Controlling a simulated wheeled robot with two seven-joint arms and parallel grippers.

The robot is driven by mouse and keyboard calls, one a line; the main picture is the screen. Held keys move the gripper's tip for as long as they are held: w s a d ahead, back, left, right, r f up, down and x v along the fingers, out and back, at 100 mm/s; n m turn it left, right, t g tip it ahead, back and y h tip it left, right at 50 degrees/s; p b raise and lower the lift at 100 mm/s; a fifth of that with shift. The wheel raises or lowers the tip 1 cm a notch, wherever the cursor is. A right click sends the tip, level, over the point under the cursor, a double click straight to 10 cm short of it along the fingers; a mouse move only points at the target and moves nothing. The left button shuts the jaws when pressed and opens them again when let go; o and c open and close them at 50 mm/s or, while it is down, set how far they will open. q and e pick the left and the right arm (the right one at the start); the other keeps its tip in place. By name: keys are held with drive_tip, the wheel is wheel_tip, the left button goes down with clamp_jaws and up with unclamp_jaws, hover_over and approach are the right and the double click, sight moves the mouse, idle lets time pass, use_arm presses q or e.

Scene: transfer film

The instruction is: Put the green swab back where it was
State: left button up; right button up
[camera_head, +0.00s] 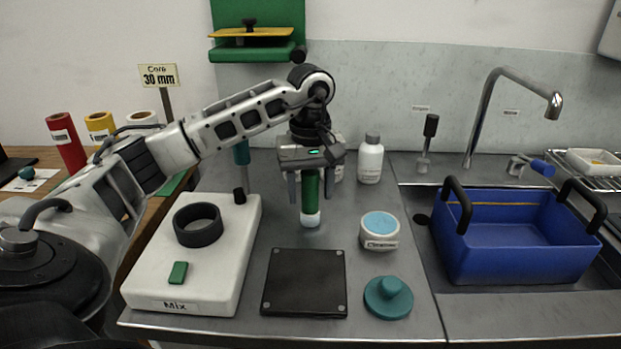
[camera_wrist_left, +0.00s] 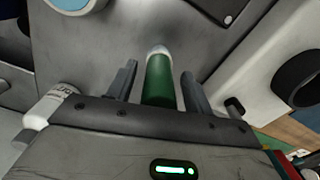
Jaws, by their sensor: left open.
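The green swab (camera_head: 310,206) is upright on the steel counter behind the black square pad, with its white end down. I cannot tell whether that end touches the counter. My left gripper (camera_head: 309,194) points down over it, with one finger on each side. The fingers are open. In the left wrist view, the green swab (camera_wrist_left: 160,82) lies between the open fingers of the left gripper (camera_wrist_left: 159,72), with a visible gap on both sides. The swab's upper end is hidden by the gripper body. My right gripper is not in view.
A black square pad (camera_head: 304,283) lies in front. The white mixer (camera_head: 235,240) with a black ring stands left. A blue-topped tub (camera_head: 380,231), teal knobbed piece (camera_head: 388,298) and white bottle (camera_head: 370,160) are right. A blue basin (camera_head: 515,243) stands farther right.

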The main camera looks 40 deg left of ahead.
use_arm(q)
wheel_tip(320, 180, up, 12)
drive_tip(key=p, duration=0.2)
drive_tip(key=shift+r+p, duration=0.2)
drive_tip(key=shift+p, duration=0.1)
idle(0.4)
